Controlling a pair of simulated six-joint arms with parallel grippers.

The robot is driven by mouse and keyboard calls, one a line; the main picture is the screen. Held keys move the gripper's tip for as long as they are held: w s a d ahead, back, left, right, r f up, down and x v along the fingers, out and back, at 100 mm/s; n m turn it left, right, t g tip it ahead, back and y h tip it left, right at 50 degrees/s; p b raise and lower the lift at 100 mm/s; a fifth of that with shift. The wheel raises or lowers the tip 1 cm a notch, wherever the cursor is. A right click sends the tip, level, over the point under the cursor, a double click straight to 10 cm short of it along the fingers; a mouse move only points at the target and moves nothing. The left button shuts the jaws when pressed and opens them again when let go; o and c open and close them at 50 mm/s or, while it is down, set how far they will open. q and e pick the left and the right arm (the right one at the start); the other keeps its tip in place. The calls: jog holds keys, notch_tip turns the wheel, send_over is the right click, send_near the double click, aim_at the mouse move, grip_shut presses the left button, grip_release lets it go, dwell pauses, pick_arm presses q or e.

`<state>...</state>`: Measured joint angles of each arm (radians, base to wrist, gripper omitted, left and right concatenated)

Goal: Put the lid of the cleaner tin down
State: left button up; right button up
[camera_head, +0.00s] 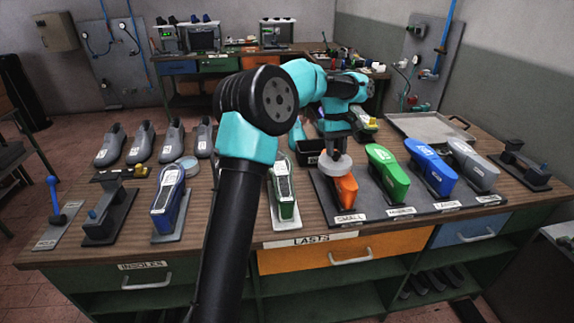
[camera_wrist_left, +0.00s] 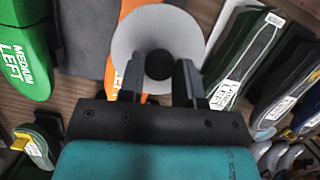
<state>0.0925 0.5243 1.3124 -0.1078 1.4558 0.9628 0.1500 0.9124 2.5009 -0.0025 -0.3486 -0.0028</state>
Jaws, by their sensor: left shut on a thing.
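My left gripper (camera_head: 338,147) is shut on the lid (camera_head: 337,165), a pale grey disc, and holds it above the small orange last (camera_head: 345,189) on the dark board. In the left wrist view the lid (camera_wrist_left: 127,48) shows as a wide grey disc with a dark knob between the fingertips (camera_wrist_left: 163,72); part of the orange last (camera_wrist_left: 126,85) shows behind it. A small round tin (camera_head: 190,163), which looks like the cleaner tin, stands at the left of the bench behind the blue insole piece. My right gripper is not in view.
Green (camera_head: 388,173), blue (camera_head: 431,170) and grey (camera_head: 472,166) lasts stand to the right of the orange one. A green-edged insole piece (camera_head: 284,193) lies to its left. An empty metal tray (camera_head: 428,127) lies at the back right. Bare wood (camera_head: 222,218) shows left of centre.

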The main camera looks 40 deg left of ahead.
pick_arm(q)
jog(key=s+a+n+t, duration=0.2)
jog(key=a+n, duration=0.6)
jog(key=a, duration=0.8)
jog(key=s+a+n+t, duration=0.2)
jog(key=a+n, duration=0.6)
jog(key=a, duration=0.8)
jog(key=s+r, duration=0.1)
jog(key=s, duration=0.1)
jog(key=shift+s+a+n+y, duration=0.15)
jog(key=shift+s+n+y, duration=0.2)
jog(key=shift+n+y, duration=0.05)
jog(key=shift+f, duration=0.15)
notch_tip(320, 180, down, 14)
jog(key=shift+r, duration=0.15)
jog(key=w+d, duration=0.2)
jog(key=w, duration=0.1)
jog(key=shift+w+d, duration=0.1)
jog(key=shift+d, duration=0.25)
jog(key=shift+f, duration=0.55)
